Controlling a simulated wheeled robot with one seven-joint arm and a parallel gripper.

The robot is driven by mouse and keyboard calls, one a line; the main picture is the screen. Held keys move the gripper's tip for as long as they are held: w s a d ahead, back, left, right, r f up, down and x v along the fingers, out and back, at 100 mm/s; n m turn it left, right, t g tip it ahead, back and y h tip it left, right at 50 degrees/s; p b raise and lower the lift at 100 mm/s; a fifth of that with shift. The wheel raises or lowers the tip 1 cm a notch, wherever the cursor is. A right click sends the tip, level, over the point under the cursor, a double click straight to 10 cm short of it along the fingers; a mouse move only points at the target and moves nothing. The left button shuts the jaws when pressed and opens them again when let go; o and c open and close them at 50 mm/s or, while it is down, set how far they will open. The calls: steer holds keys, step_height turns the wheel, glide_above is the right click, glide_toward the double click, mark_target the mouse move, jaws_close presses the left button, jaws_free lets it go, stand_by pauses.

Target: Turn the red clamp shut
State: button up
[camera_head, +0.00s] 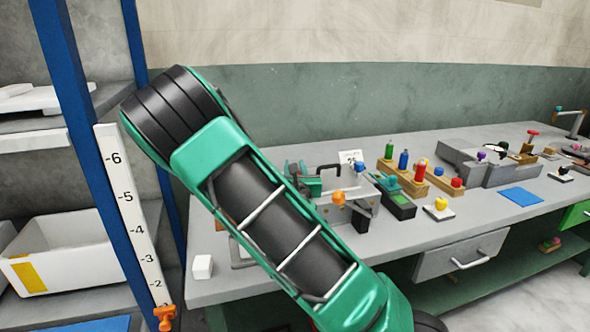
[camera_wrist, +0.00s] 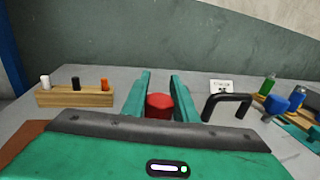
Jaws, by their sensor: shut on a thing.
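The red clamp (camera_wrist: 159,105) shows in the wrist view as a red faceted knob in the middle. My gripper (camera_wrist: 159,90) has its two teal fingers on either side of the knob, shut on it. The lower part of the clamp is hidden behind the gripper's dark-edged green body. In the head view my green and black arm crosses the front of the workbench (camera_head: 420,245), and I cannot make out the red knob there.
In the wrist view, a wooden block (camera_wrist: 75,97) with several pegs stands left and a black handle (camera_wrist: 227,106) stands right. In the head view, an orange knob (camera_head: 338,197) is beside my arm. A blue mat (camera_head: 519,197) lies farther right. Shelves stand left.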

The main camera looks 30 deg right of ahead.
steer(key=shift+w+a+r+n+t+y, duration=0.1)
steer(key=shift+n+t+y, duration=0.15)
steer(key=shift+n+y, duration=0.25)
steer(key=shift+w+a+n+t+y, duration=0.1)
steer(key=shift+n+t+y, duration=0.2)
steer(key=shift+y, duration=0.3)
steer(key=shift+w+a+r+n+y, duration=0.1)
steer(key=shift+n+y, duration=0.2)
steer(key=shift+y, duration=0.2)
steer(key=o, duration=1.1)
steer(key=shift+c, duration=0.2)
